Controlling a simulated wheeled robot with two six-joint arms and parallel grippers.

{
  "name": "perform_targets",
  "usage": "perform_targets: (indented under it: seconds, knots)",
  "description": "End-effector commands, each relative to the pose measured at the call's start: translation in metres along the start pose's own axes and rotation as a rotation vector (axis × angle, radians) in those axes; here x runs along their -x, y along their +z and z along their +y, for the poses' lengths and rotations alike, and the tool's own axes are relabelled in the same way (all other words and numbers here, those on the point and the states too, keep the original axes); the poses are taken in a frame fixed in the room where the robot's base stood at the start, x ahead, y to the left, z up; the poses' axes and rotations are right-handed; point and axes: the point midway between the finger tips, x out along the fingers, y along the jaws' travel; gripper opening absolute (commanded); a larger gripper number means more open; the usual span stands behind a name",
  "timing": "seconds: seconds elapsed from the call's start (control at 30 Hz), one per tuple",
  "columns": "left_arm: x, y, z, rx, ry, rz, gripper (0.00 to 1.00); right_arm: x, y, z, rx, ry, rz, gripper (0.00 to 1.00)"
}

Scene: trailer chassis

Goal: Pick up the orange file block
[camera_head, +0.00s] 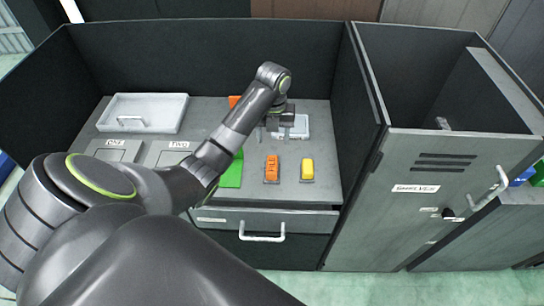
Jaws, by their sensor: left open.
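A small upright orange block (271,168) stands on the grey worktop, right of centre, with a yellow block (307,169) to its right. A second orange piece (234,101) shows farther back, mostly hidden by my left arm. I cannot tell from the picture which orange one is the file block. My left gripper (281,124) is open and points down over a pale flat tray (303,128) behind the orange and yellow blocks. It is apart from both blocks. Its fingertips are small and dark. My right gripper is out of view.
A green flat piece (232,173) lies partly under my arm's outline. A white tray (143,113) and lids labelled TWO (172,154) and another (119,150) are at left. Dark walls surround the worktop; a tall locker (430,190) stands right. A drawer (262,222) is below.

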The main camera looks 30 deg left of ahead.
Motion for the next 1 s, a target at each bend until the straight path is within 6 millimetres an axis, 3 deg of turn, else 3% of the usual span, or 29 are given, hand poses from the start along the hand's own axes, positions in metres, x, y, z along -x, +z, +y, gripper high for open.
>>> perform_targets:
  seconds: [0.03,0.6,1.0]
  knots:
    - [-0.012,0.0,0.0,0.0,0.0,0.0,0.58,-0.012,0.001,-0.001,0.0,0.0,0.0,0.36]
    - [-0.075,-0.001,0.0,0.001,0.0,0.0,0.58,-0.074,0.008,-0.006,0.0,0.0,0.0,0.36]
    - [-0.096,-0.003,0.001,0.001,0.0,0.0,0.58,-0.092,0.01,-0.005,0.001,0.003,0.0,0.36]
